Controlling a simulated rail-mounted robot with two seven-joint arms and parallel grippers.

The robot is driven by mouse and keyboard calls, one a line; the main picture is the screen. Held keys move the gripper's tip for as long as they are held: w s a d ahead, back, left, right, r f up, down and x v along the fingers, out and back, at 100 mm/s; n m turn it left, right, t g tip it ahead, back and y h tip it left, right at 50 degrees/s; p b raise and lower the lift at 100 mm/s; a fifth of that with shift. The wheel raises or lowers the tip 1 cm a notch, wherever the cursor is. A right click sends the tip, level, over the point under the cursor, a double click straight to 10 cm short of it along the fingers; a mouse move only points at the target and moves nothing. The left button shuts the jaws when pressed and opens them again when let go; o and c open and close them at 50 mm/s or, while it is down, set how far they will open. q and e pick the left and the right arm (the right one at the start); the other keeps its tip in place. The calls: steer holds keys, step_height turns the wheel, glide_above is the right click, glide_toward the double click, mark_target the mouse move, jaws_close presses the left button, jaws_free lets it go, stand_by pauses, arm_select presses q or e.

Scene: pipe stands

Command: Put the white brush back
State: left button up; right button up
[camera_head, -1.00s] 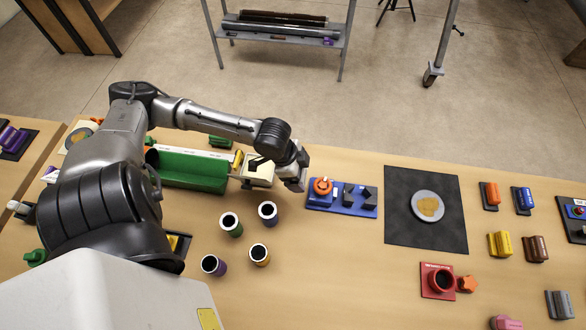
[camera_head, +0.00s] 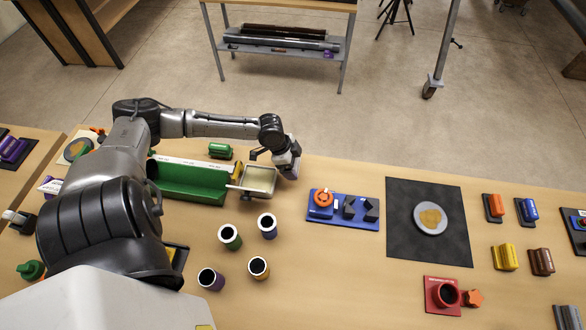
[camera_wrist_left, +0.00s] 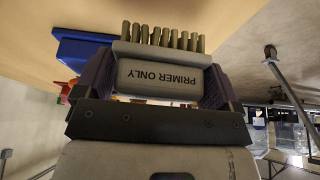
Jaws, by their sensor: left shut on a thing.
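My left gripper (camera_head: 277,158) is shut on the white brush, above the table near its far edge, just beyond a cream tray. In the left wrist view, the white brush (camera_wrist_left: 160,76) sits between the dark fingers, with "PRIMER ONLY" on its block, upside down in the picture. Its several tan bristle tufts point to the top of that view. In the head view I cannot make out the brush apart from the gripper. My right gripper is in neither view.
The cream tray (camera_head: 259,181) adjoins a green trough (camera_head: 190,184). Several dark-topped cups, one of them green (camera_head: 230,237), stand nearer. A blue board (camera_head: 343,208) with an orange knob lies right, then a dark mat (camera_head: 400,245) bearing a white disc. Table around the cups is partly clear.

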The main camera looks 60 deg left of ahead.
arm_select(q)
step_height(320, 180, down, 4)
steer(key=shift+r, duration=0.15)
stand_by(0.3)
steer(key=shift+f, duration=0.25)
steer(key=o, duration=0.8)
